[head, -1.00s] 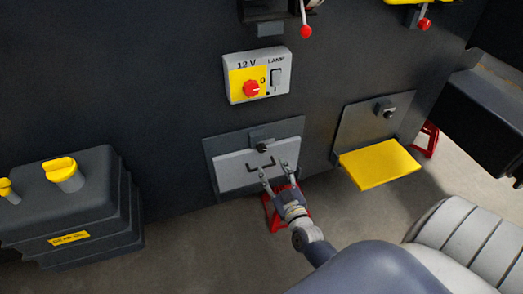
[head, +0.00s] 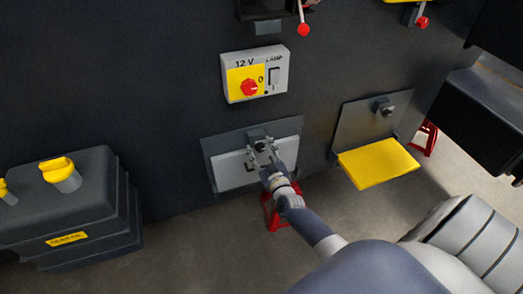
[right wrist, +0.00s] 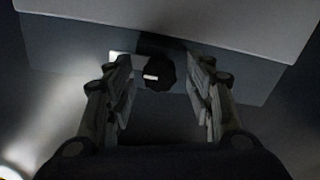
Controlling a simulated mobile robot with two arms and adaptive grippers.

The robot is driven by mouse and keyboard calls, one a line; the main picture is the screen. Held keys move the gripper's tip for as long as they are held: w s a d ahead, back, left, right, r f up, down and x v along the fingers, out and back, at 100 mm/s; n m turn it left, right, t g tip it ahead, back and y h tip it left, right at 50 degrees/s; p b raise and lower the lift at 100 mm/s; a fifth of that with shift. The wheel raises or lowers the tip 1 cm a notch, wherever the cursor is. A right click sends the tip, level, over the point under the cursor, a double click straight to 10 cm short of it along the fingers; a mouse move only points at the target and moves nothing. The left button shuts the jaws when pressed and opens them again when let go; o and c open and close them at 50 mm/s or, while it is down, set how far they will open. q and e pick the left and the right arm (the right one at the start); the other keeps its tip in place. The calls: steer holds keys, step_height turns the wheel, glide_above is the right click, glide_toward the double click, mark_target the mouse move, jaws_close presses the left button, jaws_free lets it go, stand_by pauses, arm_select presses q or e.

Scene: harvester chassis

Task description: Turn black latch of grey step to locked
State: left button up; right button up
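The grey step (head: 229,176) is folded up flat against its dark backing plate on the chassis wall. The black latch (head: 260,146) is at its top edge on a grey block. In the right wrist view the latch (right wrist: 158,74) is a round black knob with a small pale mark, lying between the fingers. My right gripper (head: 263,149) is at the latch from below; it also shows in the right wrist view (right wrist: 165,85), open, with a gap on both sides of the knob. My left gripper is not in view.
A folded-down yellow step (head: 378,163) is to the right. A 12 V lamp switch box (head: 257,74) is above. A dark tank with a yellow cap (head: 60,168) stands at the left. A red stand (head: 278,214) is below the grey step.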

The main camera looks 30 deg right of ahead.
steer(key=c, duration=1)
steer(key=shift+m, duration=0.4)
steer(key=m, duration=0.3)
steer(key=shift+m+b, duration=0.35)
steer(key=shift+m, duration=0.05)
steer(key=m+b, duration=0.1)
steer(key=m, duration=0.3)
steer(key=shift+d+f+m, duration=0.1)
steer(key=shift+m, duration=0.2)
steer(key=m+b, duration=0.1)
steer(key=m, duration=0.3)
steer(key=m+b, duration=0.1)
steer(key=m, duration=0.3)
steer(key=shift+d, duration=0.1)
steer(key=shift+m+b, duration=0.3)
steer(key=shift+m, duration=0.2)
